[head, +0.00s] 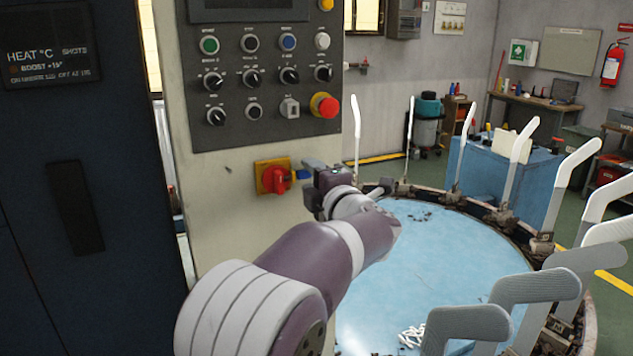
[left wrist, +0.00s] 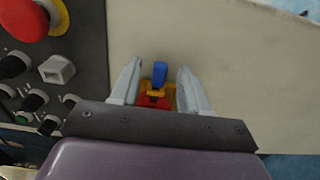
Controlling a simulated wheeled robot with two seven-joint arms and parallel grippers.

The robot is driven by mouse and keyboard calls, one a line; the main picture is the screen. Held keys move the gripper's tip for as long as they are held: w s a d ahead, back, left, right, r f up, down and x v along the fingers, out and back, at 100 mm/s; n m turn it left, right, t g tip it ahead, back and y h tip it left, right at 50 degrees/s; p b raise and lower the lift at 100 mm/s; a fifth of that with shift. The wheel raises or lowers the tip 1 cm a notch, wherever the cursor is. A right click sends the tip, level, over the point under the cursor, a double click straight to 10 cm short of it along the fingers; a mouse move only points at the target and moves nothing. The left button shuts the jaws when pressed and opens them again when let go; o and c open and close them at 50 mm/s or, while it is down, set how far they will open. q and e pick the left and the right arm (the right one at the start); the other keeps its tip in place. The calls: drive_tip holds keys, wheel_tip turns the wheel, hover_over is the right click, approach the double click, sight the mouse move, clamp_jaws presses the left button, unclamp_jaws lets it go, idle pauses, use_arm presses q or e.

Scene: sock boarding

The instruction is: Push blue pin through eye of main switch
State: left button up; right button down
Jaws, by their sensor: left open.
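The main switch (head: 274,179) is a red rotary handle on a yellow plate, on the pale side of the control cabinet below the button panel. It also shows in the left wrist view (left wrist: 154,101). The blue pin (left wrist: 160,72) is at the switch; a bit of blue (head: 304,174) shows right of the handle in the head view. My left gripper (head: 311,172) is at the switch's right side. Its fingers are open, one on each side of the pin, with visible gaps in the left wrist view (left wrist: 159,66). I cannot tell how deep the pin sits in the eye.
The button panel (head: 265,85) with its red emergency stop (head: 325,105) is just above the switch. A round blue table (head: 440,250) ringed by upright white sock boards (head: 520,150) stands to the right. A dark cabinet (head: 85,180) fills the left.

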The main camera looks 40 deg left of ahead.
use_arm(q)
drive_tip(key=b+v, duration=0.2)
drive_tip(key=v, duration=1)
drive_tip(key=shift+s+d, duration=0.2)
drive_tip(key=shift+d, duration=0.05)
